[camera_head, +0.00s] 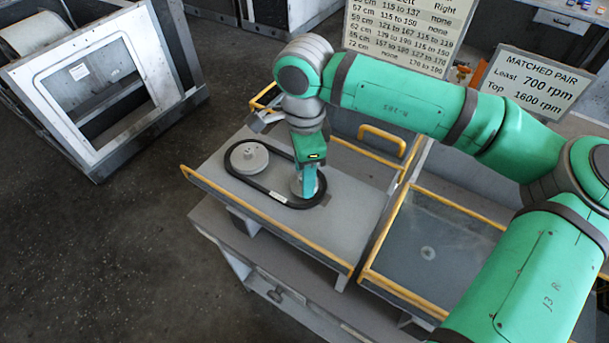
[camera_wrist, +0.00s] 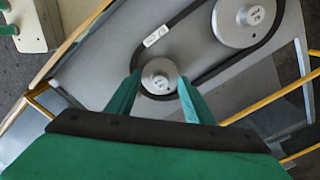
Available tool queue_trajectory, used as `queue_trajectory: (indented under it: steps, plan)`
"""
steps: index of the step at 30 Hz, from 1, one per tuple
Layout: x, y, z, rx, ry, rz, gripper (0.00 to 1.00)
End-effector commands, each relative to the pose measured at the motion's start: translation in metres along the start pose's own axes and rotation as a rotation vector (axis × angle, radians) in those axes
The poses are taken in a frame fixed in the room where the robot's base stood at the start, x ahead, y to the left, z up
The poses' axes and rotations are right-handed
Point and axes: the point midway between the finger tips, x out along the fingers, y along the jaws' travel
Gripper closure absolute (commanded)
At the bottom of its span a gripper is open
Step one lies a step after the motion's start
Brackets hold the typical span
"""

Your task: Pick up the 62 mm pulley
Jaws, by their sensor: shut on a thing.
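Two grey pulleys sit inside a black belt loop (camera_head: 271,196) on a grey tray with yellow rails. My gripper (camera_head: 308,189) points down over the smaller pulley (camera_head: 297,185), at the belt's right end, and is shut on it. In the wrist view the smaller pulley (camera_wrist: 159,76) is between the two green fingers, with the belt (camera_wrist: 190,78) around it. The larger pulley (camera_head: 249,157) is at the left end of the loop; it also shows in the wrist view (camera_wrist: 248,17). Their size marks are too small to read.
The tray (camera_head: 345,237) has raised yellow rails (camera_head: 290,237) and a yellow handle (camera_head: 383,137). A second, railed tray (camera_head: 430,240) is at right. Two signs (camera_head: 533,84) stand behind. A white-framed housing (camera_head: 100,90) stands on the floor at left.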

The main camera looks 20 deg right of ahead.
Motion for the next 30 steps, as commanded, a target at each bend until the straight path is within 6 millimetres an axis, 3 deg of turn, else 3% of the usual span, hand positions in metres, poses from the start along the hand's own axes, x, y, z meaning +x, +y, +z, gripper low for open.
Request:
queue_trajectory:
  steps: [5, 16, 24, 30]
  plan:
    - [-0.025, 0.000, 0.000, 0.001, 0.002, -0.002, 0.76]
    - [-0.085, 0.050, -0.025, 0.002, 0.002, -0.002, 0.76]
    - [-0.105, 0.096, -0.046, 0.002, 0.001, -0.001, 0.76]
    - [-0.116, 0.116, -0.055, 0.000, 0.000, -0.001, 0.76]
